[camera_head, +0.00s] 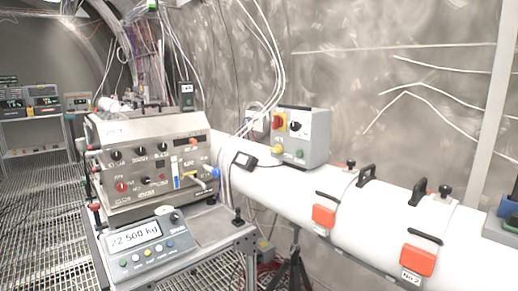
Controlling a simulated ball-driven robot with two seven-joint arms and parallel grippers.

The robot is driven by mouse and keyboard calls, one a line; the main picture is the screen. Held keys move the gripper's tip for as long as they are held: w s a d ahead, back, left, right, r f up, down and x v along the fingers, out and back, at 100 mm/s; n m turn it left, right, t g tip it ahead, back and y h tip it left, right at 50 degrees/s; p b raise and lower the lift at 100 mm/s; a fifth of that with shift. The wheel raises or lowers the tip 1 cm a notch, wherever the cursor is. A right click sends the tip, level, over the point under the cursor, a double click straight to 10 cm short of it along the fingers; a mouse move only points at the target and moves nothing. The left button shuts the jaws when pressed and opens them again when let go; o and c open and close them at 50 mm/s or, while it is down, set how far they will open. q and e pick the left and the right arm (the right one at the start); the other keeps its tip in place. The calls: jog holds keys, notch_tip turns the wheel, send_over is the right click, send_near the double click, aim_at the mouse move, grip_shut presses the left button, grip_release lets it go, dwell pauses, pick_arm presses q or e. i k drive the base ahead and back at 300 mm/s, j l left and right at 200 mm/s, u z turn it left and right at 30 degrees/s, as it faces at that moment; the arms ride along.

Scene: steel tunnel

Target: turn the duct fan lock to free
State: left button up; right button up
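Neither of my grippers is in view.
A steel instrument panel (150,160) with knobs stands left of the duct. A scale display (145,240) reading about 22.500 kg sits before it on a bench. Red latches (323,216) and black handles (366,175) stick out from the duct. Grating floor (40,225) lies left.

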aim_at(277, 149)
jog(key=i+j+z, duration=0.1)
jog(key=i, duration=0.4)
jog(key=i+j+z, duration=0.15)
jog(key=i, duration=0.4)
jog(key=j, duration=0.1)
